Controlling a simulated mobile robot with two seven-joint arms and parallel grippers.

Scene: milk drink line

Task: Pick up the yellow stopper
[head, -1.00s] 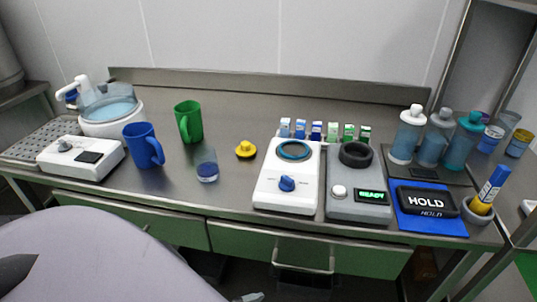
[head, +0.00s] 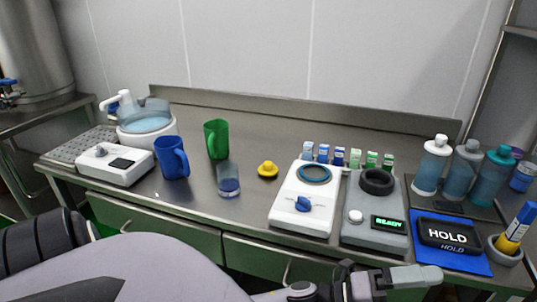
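The yellow stopper (head: 267,170) sits on the steel counter, right of a clear glass (head: 228,180) with blue liquid and left of a white device (head: 304,198) with a blue knob. It has a round knob on a wider base and nothing touches it. My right gripper (head: 408,278) is partly in view at the bottom right, in front of the counter, well short of the stopper. Its finger opening cannot be made out. My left gripper is not in view; only a dark arm part shows at the left edge.
A green mug (head: 216,140) and a blue mug (head: 172,160) stand left of the stopper. Several small cartons (head: 340,156) stand in a row to its right. A grey READY device (head: 376,215) and several bottles (head: 433,165) are farther right. The counter behind the stopper is clear.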

